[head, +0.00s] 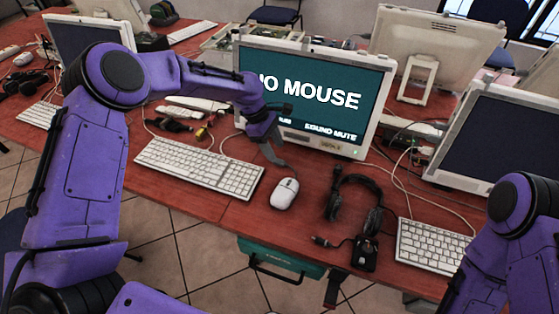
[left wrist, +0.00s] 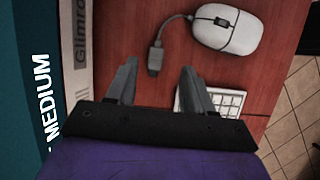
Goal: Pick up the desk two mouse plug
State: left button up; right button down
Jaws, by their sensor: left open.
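The white mouse (head: 285,193) lies on the red desk in front of the middle monitor. It also shows at the top of the left wrist view (left wrist: 227,27). A short cable runs from it to a grey plug (left wrist: 155,60), which lies on the desk. My left gripper (head: 273,152) points down just behind the mouse. In the left wrist view, its fingers (left wrist: 158,68) are open and apart, with the plug ahead of the gap between their tips. Nothing is held. In the head view I cannot clearly make out the plug. My right gripper is out of view.
The middle monitor (head: 315,98) reads "NO MOUSE" and stands close behind my left gripper. A white keyboard (head: 200,167) lies left of the mouse. A black headset (head: 355,200) and a small black box (head: 364,253) lie right. Another keyboard (head: 432,247) is further right.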

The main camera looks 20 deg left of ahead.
aim_at(282, 162)
pick_arm(q)
jog(key=x, duration=0.5)
jog(key=shift+w+a+f+p, duration=0.1)
jog(key=shift+w+a+p, duration=0.05)
jog(key=shift+w+p, duration=0.25)
jog(key=shift+f, duration=0.15)
jog(key=shift+s, duration=0.15)
grip_shut()
